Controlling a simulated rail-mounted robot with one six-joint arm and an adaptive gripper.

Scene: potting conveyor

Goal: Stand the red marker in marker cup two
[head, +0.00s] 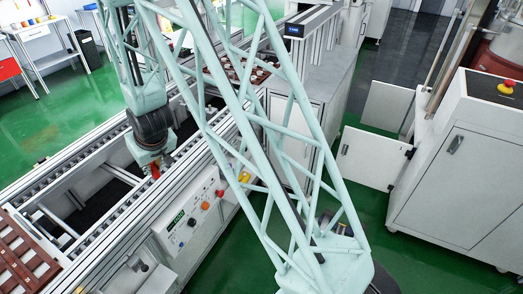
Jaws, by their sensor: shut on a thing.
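My gripper (165,161) is small in the head view, pointing down over the near side rail of the conveyor, left of the picture's middle. It is shut on the red marker (154,171), of which only a small red part shows at the fingers. The marker's lower end and its tilt are too small to tell. I cannot make out marker cup two; my pale green lattice arm covers much of the middle of the picture.
The conveyor frame (85,237) runs diagonally from lower left to upper middle. Brown trays stand on it at the lower left (22,262) and farther back (232,68). A control panel (190,220) with coloured knobs faces the front. A white cabinet (455,190) stands at right.

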